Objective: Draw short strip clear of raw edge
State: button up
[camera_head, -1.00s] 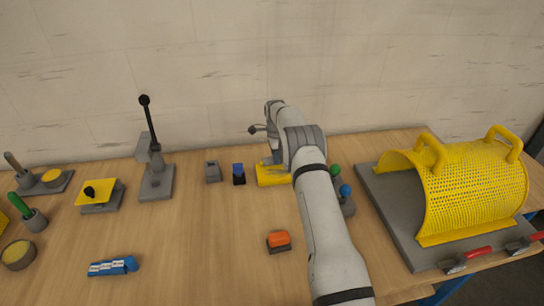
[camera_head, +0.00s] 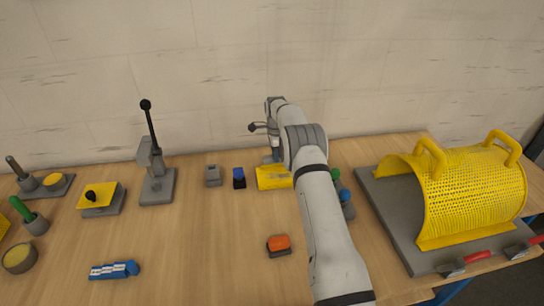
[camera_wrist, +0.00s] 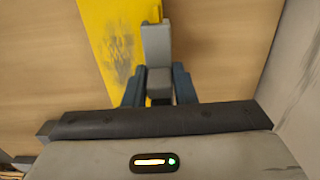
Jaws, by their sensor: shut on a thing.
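A yellow block (camera_head: 268,179) lies on the bench near the back, partly behind my arm. In the wrist view its yellow face (camera_wrist: 112,45) carries dark grey scuff marks. My gripper (camera_wrist: 158,82) is shut on a small grey piece (camera_wrist: 156,45), which stands out from between the blue-grey fingers over the right side of the yellow face. I cannot tell whether the piece touches the yellow face. In the head view my gripper (camera_head: 272,156) is just behind the yellow block, mostly hidden by my wrist. I cannot clearly make out a short strip or raw edge.
A small blue-topped block (camera_head: 239,177) and a grey block (camera_head: 213,175) stand left of the yellow block. A lever press (camera_head: 157,185) stands further left. An orange-topped button (camera_head: 278,243) is in front. A yellow mesh guard (camera_head: 470,195) fills the right.

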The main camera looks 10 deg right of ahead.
jog(key=shift+r+p, duration=0.95)
jog(key=shift+r, duration=1.55)
jog(key=shift+s, duration=0.1)
